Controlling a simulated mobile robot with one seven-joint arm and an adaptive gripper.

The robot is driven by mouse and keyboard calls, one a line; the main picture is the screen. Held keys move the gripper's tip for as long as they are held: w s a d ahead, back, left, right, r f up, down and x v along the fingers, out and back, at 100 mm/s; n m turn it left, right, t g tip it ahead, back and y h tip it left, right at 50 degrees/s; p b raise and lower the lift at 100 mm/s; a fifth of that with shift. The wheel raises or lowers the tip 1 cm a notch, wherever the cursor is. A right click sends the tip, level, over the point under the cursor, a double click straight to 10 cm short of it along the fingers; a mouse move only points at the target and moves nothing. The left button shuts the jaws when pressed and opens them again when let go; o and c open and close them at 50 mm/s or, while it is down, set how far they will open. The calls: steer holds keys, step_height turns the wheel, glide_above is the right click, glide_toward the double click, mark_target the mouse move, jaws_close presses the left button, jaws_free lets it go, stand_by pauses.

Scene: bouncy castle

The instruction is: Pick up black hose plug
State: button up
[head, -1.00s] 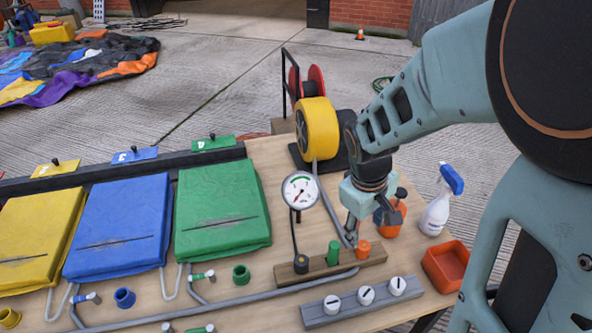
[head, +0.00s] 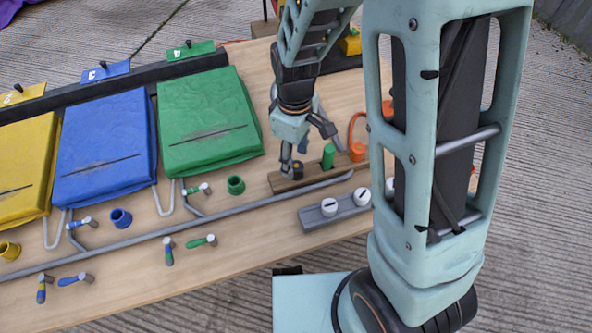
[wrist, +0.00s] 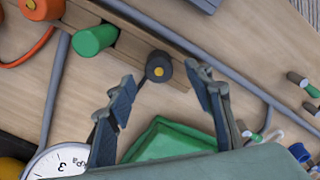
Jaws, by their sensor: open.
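The black hose plug (wrist: 159,66) is a short dark cylinder with a yellow centre, standing at the end of a wooden block (wrist: 131,44). A dark hose runs from beside it in the wrist view. In the head view the plug (head: 297,169) is partly hidden by a finger. My gripper (head: 304,150) is open just above the plug. In the wrist view the open fingers of my gripper (wrist: 160,84) lie either side of the plug's line, with nothing between them that they grip.
A green plug (head: 328,156) and an orange plug (head: 357,152) share the block. A grey rail with white caps (head: 329,207) lies in front. A pressure gauge (wrist: 60,162) is near the left finger. The green bag (head: 209,120) lies left.

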mark_target(296, 166)
step_height(296, 166, down, 4)
steer(key=shift+d+f+b, duration=0.15)
steer(key=shift+f+b, duration=0.1)
steer(key=shift+b, duration=0.3)
steer(key=shift+c, duration=0.4)
steer(key=c, duration=1.2)
steer(key=shift+r, duration=0.15)
